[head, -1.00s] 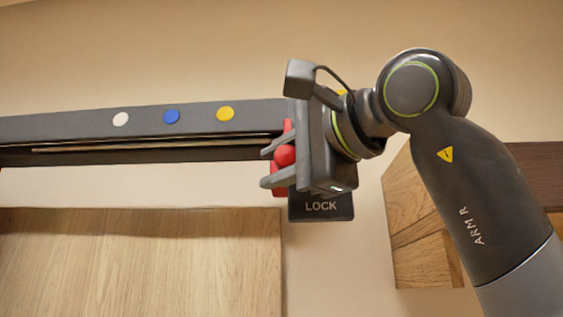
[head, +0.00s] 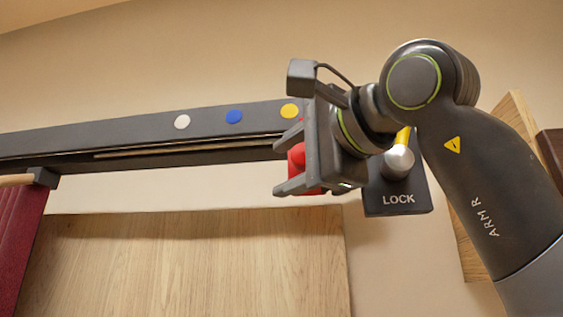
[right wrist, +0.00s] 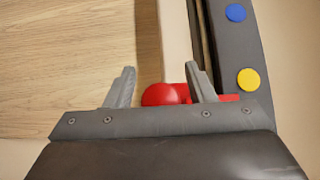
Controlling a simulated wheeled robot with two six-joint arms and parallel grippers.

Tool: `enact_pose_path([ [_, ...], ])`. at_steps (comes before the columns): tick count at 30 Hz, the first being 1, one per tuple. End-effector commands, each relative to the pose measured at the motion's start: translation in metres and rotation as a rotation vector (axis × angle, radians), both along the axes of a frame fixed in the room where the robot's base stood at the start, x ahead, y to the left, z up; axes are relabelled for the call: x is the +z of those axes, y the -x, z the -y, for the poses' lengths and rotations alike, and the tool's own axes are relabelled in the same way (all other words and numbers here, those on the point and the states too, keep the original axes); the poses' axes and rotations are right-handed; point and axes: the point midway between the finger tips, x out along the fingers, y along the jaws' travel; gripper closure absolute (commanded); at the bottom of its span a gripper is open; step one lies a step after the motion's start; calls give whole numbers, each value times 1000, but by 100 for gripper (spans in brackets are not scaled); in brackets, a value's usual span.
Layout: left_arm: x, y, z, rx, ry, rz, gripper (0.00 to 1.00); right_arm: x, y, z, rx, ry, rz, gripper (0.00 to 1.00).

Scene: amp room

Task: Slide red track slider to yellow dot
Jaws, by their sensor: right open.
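The red track slider (head: 298,154) sits on the dark track (head: 140,128), just below the yellow dot (head: 290,111) and slightly right of it in the head view. My right gripper (head: 280,164) is open, with its fingers above and below the slider's red knob. In the right wrist view my gripper (right wrist: 158,72) has the round red knob (right wrist: 160,94) between its fingers, nearer the right finger. Part of the slider is hidden behind that finger. The yellow dot (right wrist: 249,79) is beside the slider there. My left gripper is out of view.
A blue dot (head: 234,117) and a white dot (head: 182,122) lie further left on the track. A LOCK box (head: 398,199) with a silver knob (head: 398,162) is right of the gripper. A wooden panel (head: 190,265) is below, and a dark red curtain (head: 18,235) hangs at left.

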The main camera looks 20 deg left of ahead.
Motion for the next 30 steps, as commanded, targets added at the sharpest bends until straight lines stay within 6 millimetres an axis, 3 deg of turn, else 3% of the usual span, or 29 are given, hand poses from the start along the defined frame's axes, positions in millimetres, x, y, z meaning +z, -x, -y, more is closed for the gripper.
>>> enact_pose_path([
  [14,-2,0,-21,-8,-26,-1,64,0,3,4,0,-2,3,51],
  [20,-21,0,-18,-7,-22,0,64,-3,19,35,-3,-4,6,51],
  [30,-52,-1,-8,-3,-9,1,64,-3,59,109,-5,-5,6,51],
])
